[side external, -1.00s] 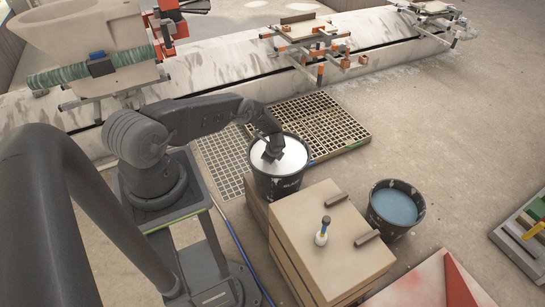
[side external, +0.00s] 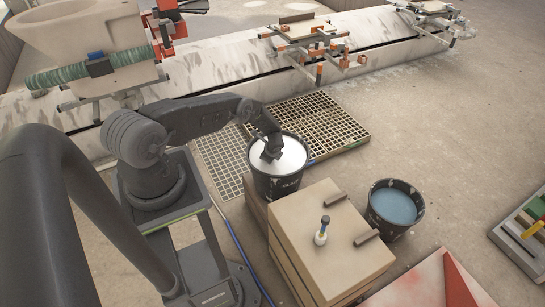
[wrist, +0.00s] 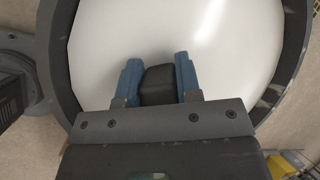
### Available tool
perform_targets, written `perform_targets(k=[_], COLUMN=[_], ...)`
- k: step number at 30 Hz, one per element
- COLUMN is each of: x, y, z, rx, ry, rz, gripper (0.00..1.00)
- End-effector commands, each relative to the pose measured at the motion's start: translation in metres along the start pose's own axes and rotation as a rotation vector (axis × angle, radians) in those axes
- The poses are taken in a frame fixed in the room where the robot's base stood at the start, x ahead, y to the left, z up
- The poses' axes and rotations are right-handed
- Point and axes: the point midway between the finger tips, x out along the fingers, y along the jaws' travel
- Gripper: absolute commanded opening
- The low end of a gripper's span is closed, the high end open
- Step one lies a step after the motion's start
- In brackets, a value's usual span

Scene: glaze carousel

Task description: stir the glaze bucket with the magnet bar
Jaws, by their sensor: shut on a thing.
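The glaze bucket (side external: 277,185) is black and full of white glaze, and it stands beside my arm. My gripper (side external: 270,153) reaches down into the bucket over the white surface. In the wrist view, my gripper (wrist: 158,82) has its two blue fingers on either side of a dark block, which I take for the magnet bar (wrist: 157,84). The gripper is shut on it. The lower end of the bar is hidden, so I cannot tell how deep it sits in the glaze. The white glaze (wrist: 225,45) fills most of the bucket's rim.
A second bucket of blue liquid (side external: 394,206) stands to the right. A floor grating (side external: 325,125) lies behind. A tool tray (side external: 522,238) is at far right.

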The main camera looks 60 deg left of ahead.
Motion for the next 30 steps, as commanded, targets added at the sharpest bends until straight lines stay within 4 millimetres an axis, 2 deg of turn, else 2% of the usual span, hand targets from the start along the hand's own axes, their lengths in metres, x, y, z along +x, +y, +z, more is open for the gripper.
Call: perform_targets(k=[13,20,30], x=[-0.011,-0.018,-0.043], y=[-0.009,-0.011,-0.011], z=[-0.036,-0.034,-0.024], rx=[0.001,0.0,0.001], ry=[0.0,-0.001,0.001], rz=[-0.002,-0.001,-0.003], gripper=[0.0,0.0,0.0])
